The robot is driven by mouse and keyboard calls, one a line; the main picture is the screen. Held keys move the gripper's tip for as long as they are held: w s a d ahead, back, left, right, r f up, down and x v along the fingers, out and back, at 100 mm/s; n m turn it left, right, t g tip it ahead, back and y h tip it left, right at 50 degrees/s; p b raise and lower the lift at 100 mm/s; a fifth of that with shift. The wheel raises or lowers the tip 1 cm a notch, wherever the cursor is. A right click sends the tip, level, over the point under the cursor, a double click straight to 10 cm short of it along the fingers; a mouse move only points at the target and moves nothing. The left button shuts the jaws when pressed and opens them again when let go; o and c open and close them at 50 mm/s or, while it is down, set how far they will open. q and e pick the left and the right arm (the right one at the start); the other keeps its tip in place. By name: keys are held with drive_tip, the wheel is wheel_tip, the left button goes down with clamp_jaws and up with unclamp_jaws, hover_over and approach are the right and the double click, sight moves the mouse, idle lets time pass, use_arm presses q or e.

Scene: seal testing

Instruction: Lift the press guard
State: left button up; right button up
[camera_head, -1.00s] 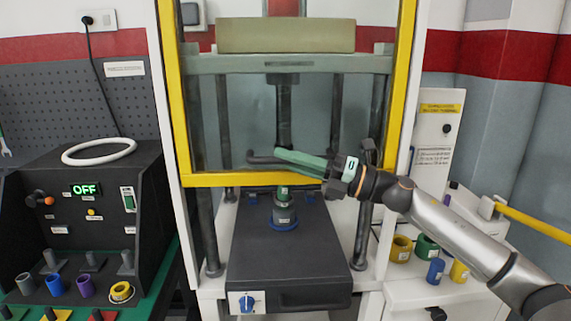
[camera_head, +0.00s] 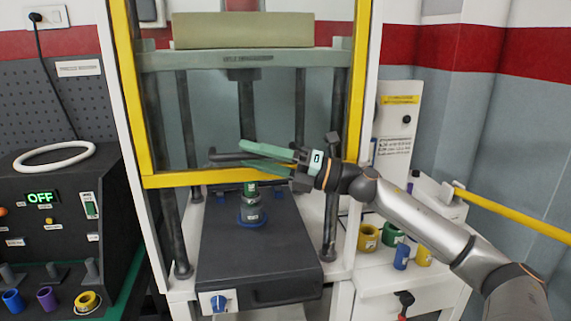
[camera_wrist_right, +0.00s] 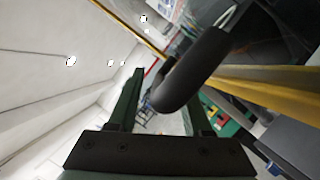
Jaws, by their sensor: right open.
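The press guard (camera_head: 190,179) is a clear panel in a yellow frame on the front of the press. It is down, with its bottom bar just above the dark press bed. A dark bar handle (camera_head: 226,155) juts from it near the bottom. My right gripper (camera_head: 246,157) is open at the handle, one green finger above the bar and one below. In the right wrist view the rounded dark handle (camera_wrist_right: 190,72) crosses between the spread fingers. I cannot tell whether they touch it. My left gripper is not in view.
A small fixture with a green top (camera_head: 250,190) stands on the press bed (camera_head: 260,255) under the guard. A control box showing OFF (camera_head: 43,197) is at left. Coloured rings (camera_head: 368,237) lie on a white bench at right. A yellow rail (camera_head: 510,217) runs at far right.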

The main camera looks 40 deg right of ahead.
drive_tip(key=b+v, duration=0.2)
drive_tip(key=v, duration=1)
drive_tip(key=shift+f, duration=0.1)
idle(0.4)
